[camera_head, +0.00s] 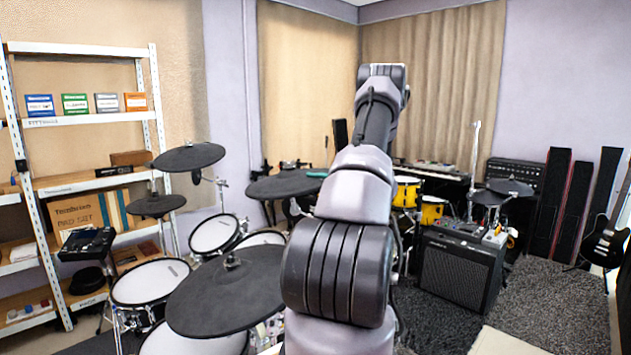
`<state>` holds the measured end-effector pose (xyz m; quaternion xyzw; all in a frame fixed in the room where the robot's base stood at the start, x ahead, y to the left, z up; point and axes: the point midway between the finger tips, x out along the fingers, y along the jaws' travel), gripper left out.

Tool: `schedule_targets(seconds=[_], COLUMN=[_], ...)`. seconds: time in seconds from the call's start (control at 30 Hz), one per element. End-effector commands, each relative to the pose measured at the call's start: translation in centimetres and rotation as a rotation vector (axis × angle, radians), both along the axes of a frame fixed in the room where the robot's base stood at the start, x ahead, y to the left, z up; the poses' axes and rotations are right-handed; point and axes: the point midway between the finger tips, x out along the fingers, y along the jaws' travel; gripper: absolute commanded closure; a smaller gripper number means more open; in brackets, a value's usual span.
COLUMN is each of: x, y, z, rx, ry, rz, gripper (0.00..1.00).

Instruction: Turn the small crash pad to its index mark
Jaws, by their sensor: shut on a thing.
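Several dark round cymbal pads stand around the electronic drum kit in the head view. One is a small pad (156,205) at the left, below a larger upper-left pad (188,157). A wide pad (230,290) is at the front, and another pad (280,186) is left of my arm, partly hidden by it. I cannot tell which one is the small crash pad, and no index mark can be made out. My arm rises through the middle of the picture and reaches away from the camera. My gripper does not show.
White mesh drum pads (150,281) stand below the cymbal pads. A shelf (95,119) with boxes stands at the left. An amplifier (460,267), yellow drums (406,193) and a guitar (605,243) are at the right. Grey carpet (540,310) lies open at the front right.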

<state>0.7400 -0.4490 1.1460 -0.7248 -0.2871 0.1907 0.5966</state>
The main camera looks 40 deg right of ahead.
Motion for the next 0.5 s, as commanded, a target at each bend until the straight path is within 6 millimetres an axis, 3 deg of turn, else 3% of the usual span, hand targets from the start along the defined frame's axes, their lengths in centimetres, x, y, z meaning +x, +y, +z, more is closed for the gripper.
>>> schedule_targets(seconds=[0.03,0.07,0.13,0.5], x=[-0.29,-0.29,-0.26,-0.34], y=[0.01,0.02,0.01,-0.21], z=[-0.44,-0.45,-0.4,-0.2], rx=[-0.005,-0.006,-0.004,-0.002], ry=[0.009,0.009,0.008,0.004], rz=[0.003,0.003,0.002,0.0], gripper=[1.0,0.77,0.52,0.52])
